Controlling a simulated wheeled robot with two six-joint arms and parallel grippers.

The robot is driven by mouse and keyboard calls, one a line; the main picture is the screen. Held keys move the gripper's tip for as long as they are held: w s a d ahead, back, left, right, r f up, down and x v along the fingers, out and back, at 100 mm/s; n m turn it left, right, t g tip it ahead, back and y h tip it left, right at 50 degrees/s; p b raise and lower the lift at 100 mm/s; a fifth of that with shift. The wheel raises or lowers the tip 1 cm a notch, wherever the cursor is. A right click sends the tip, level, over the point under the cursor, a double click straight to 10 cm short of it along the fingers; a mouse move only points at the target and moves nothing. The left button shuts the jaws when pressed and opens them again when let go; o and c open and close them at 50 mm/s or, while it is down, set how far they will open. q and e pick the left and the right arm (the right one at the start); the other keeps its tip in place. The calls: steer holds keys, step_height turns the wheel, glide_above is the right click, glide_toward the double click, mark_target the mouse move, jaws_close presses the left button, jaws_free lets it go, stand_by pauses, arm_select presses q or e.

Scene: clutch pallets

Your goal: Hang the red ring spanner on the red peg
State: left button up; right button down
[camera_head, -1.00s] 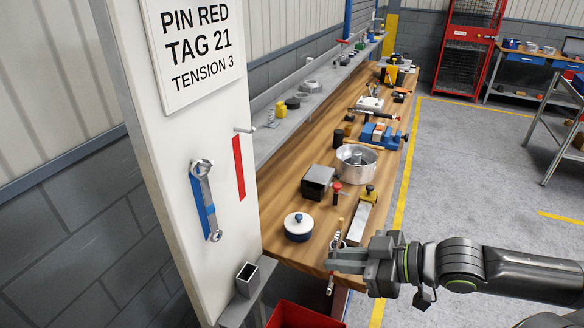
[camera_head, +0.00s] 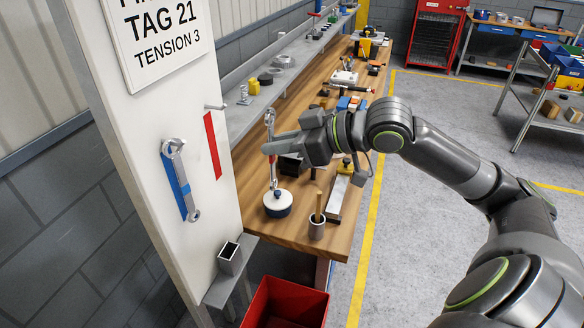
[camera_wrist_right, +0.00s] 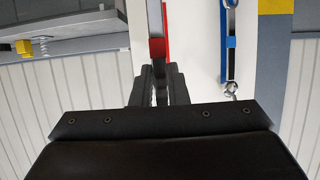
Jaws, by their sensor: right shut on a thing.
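The red ring spanner (camera_head: 272,172) is steel with a red band on its shank and stands about upright. My right gripper (camera_head: 268,149) is shut on its shank and holds it in the air in front of the board, right of the red strip (camera_head: 213,146). The bare peg (camera_head: 216,107) sticks out of the white board above that strip. The spanner is apart from the peg. In the right wrist view the fingers (camera_wrist_right: 158,82) close on the dark red part of the shank (camera_wrist_right: 157,49). My left gripper is out of view.
Another spanner (camera_head: 179,178) hangs on the white board (camera_head: 120,120) over a blue strip. A square metal tube (camera_head: 229,258) stands below the board. A red bin (camera_head: 285,303) is at the bottom. A lidded white-and-blue pot (camera_head: 278,203) and a cup (camera_head: 317,228) stand on the bench.

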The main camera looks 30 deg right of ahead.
steer(key=shift+w+a+r, duration=0.15)
steer(key=shift+r, duration=0.2)
steer(key=shift+w+a+r, duration=0.1)
steer(key=shift+r, duration=0.25)
steer(key=b, duration=0.4)
glide_toward(212, 138)
steer(key=shift+x, duration=2.55)
steer(key=shift+w+a+f, duration=0.1)
steer(key=shift+w+a, duration=0.25)
steer(key=shift+a, duration=0.05)
steer(key=shift+w+f+p, duration=0.1)
steer(key=shift+f+p, duration=0.05)
steer(key=shift+p, duration=0.15)
steer(key=c, duration=1.3)
jaws_free()
steer(key=shift+c, duration=0.2)
